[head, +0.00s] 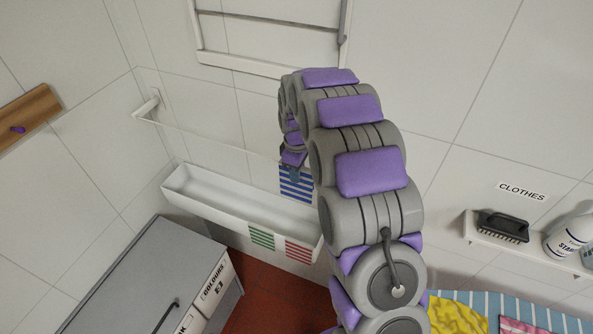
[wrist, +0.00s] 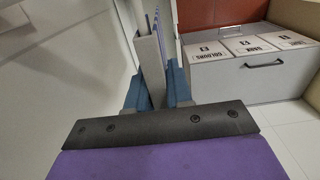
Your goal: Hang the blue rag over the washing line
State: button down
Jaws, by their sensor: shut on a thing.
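The blue-and-white striped rag (head: 297,184) hangs below my gripper (head: 292,168) in the head view, in front of the tiled wall. My gripper is shut on it near its top; my arm hides part of the area to the right. The thin washing line (head: 205,137) runs from a white wall bracket at the left toward the rag and passes behind my arm. I cannot tell whether rag and line touch.
A white trough (head: 205,190) is below the line, with green and red striped patches on its front. A grey cabinet (head: 145,275) stands at the lower left. A white rack (head: 265,68) is on the wall above. A shelf (head: 475,234) at the right holds a brush (head: 503,227) and bottles.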

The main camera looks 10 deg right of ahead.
jog(key=c, duration=0.9)
grip_release()
jog(key=shift+c, duration=0.2)
jog(key=shift+r, duration=0.1)
notch_tip(320, 180, up, 17)
jog(key=s+f+m+b, duration=0.2)
jog(key=s+f+m, duration=0.1)
jog(key=s, duration=1.1)
jog(key=s+f+m+g+b, duration=0.1)
jog(key=s+f+m+b, duration=0.2)
jog(key=s, duration=1.1)
jog(key=s+f+m+b, duration=0.3)
jog(key=s+f, duration=0.3)
jog(key=s, duration=0.8)
jog(key=shift+m+g, duration=0.4)
jog(key=shift+m, duration=0.5)
